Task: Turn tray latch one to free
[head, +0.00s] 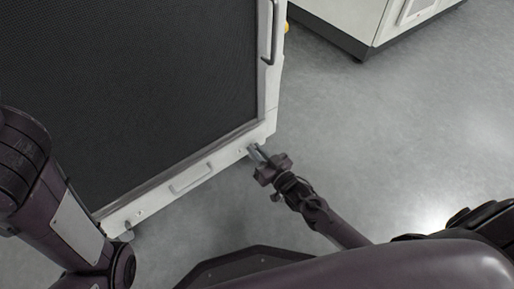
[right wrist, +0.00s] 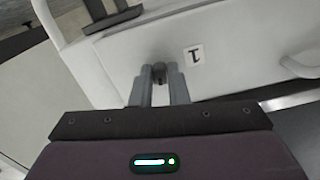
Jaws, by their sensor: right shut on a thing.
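The latch (right wrist: 159,70) is a small dark knob on a white front panel (right wrist: 225,75). It sits just left of a label (right wrist: 194,54) that looks like a tilted or upside-down 1. My right gripper (right wrist: 160,84) is shut on the latch, one grey finger on each side of it. In the head view my right gripper (head: 253,149) meets the right end of the tray's white front strip (head: 222,161). The latch is too small to make out there, and its exact turn is hard to tell. My left gripper is not in view; only my left arm shows.
A handle (head: 190,178) is on the front strip, left of my right gripper. A dark mesh panel (head: 130,85) lies behind the strip. A vertical handle (head: 270,35) is at the right edge. A white cabinet (head: 345,22) stands at the back; grey floor on the right is clear.

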